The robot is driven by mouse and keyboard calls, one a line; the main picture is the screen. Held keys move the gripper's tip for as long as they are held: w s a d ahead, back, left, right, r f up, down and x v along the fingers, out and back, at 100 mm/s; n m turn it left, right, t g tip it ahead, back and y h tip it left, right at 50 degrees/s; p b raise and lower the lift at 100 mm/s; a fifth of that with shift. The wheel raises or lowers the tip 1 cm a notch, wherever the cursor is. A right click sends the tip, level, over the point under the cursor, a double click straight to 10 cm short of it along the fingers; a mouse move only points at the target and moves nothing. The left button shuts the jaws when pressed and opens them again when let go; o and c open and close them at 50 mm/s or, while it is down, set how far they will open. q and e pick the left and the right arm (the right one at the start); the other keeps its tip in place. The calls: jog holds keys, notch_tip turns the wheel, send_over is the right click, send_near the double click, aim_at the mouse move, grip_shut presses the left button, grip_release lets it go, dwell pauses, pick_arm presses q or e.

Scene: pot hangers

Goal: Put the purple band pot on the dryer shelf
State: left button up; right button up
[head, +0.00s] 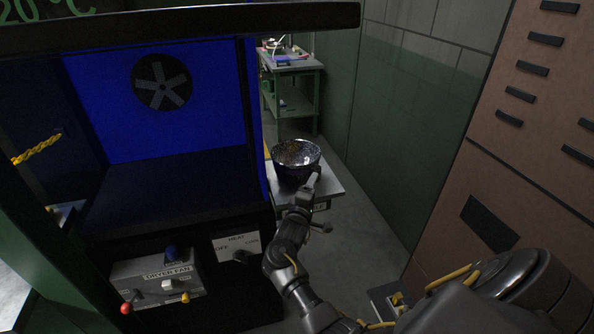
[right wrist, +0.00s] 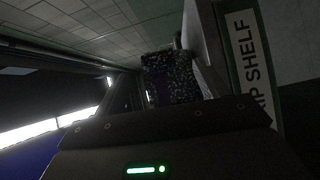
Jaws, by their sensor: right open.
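A dark speckled pot (head: 290,172) with a shiny, open bowl stands upright on a small grey shelf (head: 331,190) to the right of the dryer. Its dark speckled wall with a purple band (right wrist: 158,92) is straight ahead in the right wrist view. My right gripper (head: 312,184) is open at the near right side of the pot. I cannot tell whether its fingers touch or straddle the wall. The dryer shelf (head: 165,185) is a dark, bare surface inside the blue-walled dryer, left of the pot. My left gripper is not in view.
The dryer's side wall (head: 254,110) stands between its shelf and the pot. A control box (head: 157,277) with knobs is below the dryer opening. A sign ending in "SHELF" (right wrist: 249,62) is close on the right. A green wall (head: 400,130) and brown cabinet (head: 530,130) bound the right side.

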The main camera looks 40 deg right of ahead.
jog(key=x, duration=0.5)
jog(key=p+x, duration=0.1)
jog(key=x, duration=0.5)
jog(key=shift+w+r, duration=0.15)
jog(key=shift+r, duration=0.1)
jog(key=c, duration=1.5)
jog(key=shift+r, duration=0.1)
jog(key=shift+c, duration=0.2)
